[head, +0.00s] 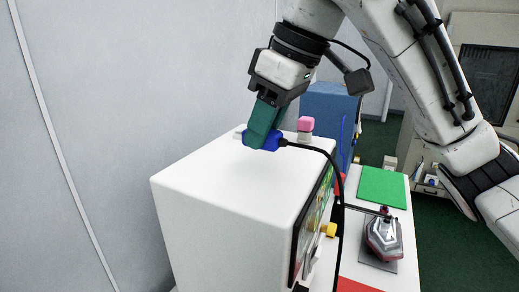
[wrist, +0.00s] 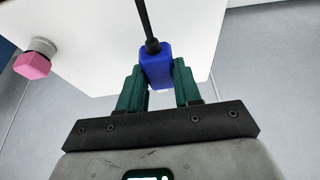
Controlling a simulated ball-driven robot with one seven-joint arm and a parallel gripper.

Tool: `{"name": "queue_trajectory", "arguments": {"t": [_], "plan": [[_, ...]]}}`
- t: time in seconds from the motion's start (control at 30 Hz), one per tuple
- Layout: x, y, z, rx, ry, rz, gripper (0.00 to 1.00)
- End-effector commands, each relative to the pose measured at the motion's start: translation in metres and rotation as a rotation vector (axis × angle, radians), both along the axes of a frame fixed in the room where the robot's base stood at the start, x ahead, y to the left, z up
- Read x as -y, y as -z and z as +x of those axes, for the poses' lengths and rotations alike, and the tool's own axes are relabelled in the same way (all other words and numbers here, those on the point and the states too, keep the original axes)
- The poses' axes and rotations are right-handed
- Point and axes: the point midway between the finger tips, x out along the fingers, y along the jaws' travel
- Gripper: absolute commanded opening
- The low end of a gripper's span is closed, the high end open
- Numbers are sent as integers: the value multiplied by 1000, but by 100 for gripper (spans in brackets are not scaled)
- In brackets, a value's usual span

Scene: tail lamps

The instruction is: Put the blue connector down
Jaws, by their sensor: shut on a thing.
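The blue connector (head: 266,141) is between the teal fingers of my gripper (head: 262,130), at the top of the white box. A black cable runs from it over the box's right edge. In the wrist view, the connector (wrist: 156,65) sits between both fingers of my gripper (wrist: 158,88), with the cable leading away at the top. My gripper is shut on it. I cannot tell whether the connector touches the box top.
The white box (head: 225,187) has a mostly bare top. A pink-capped knob (head: 306,125) stands close right of the connector. A blue box (head: 327,108) is behind. A green pad (head: 382,187) and a tail lamp (head: 384,238) lie on the lower table at right.

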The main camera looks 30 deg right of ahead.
Motion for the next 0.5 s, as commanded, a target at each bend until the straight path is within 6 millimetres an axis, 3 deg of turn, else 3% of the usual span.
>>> {"name": "queue_trajectory", "arguments": {"t": [0.27,0.5], "plan": [[-1,16,13,-1,-1,2,0],[0,46,15,0,1,0,0]]}}
